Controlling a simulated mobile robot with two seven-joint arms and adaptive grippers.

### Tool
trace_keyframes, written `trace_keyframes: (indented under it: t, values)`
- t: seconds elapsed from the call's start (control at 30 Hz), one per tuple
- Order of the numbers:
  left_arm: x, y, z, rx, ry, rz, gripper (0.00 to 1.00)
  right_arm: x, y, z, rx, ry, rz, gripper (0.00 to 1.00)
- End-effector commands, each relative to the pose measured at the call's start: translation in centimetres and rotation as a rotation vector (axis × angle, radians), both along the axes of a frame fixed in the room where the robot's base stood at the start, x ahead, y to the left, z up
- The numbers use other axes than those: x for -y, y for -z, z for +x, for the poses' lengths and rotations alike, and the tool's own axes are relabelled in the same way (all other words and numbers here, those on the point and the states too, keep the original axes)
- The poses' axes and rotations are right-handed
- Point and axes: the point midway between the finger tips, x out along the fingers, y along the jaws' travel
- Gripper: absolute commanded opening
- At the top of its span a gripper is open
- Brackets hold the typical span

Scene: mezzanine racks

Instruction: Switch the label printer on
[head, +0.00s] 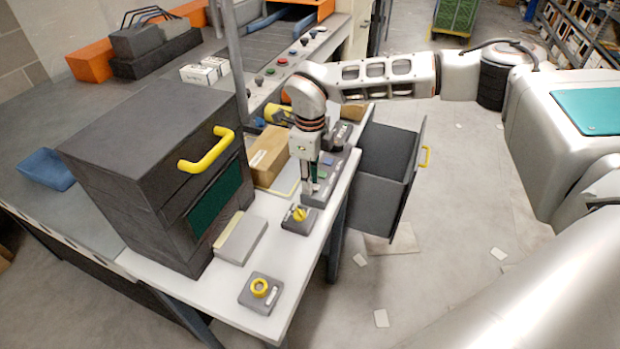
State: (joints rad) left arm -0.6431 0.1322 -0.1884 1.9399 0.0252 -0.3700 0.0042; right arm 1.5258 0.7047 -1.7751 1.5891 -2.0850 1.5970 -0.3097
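A large dark grey cabinet (135,150) with a yellow handle (207,150) and a dark green front panel stands on the white worktop; I cannot tell if it is the label printer. A small grey box with a yellow rotary knob (297,215) sits to its right. Another grey box with a yellow ring button (260,289) sits near the front edge. My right gripper (311,186) points down just behind the knob box, over or beside a dark grey panel (334,170) with coloured buttons. Its fingers are small, and their opening and any contact are unclear. My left gripper is out of view.
A grey-white block (241,238) lies before the cabinet, and a cardboard box (268,153) stands behind. An open dark grey drawer (384,205) juts out right of the worktop. A blue tray (46,169) lies left. The right-hand floor is mostly clear, with scattered paper.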

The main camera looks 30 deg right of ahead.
Motion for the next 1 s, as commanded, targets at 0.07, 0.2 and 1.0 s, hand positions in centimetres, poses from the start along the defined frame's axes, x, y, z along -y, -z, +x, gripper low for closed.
trace_keyframes:
  t: [0.07, 0.2, 1.0]
  values:
    - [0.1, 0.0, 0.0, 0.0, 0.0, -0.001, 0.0, 0.0, 0.0, 0.0, 0.0, 0.0, 0.0, 0.21]
    - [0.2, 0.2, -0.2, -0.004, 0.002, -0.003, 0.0, 0.0, 0.0, 0.0, 0.0, 0.0, 0.0, 0.03]
    - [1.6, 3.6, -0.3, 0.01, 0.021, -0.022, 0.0, 0.7, 0.0, -0.7, 0.236, 0.0, 0.212, 0.0]
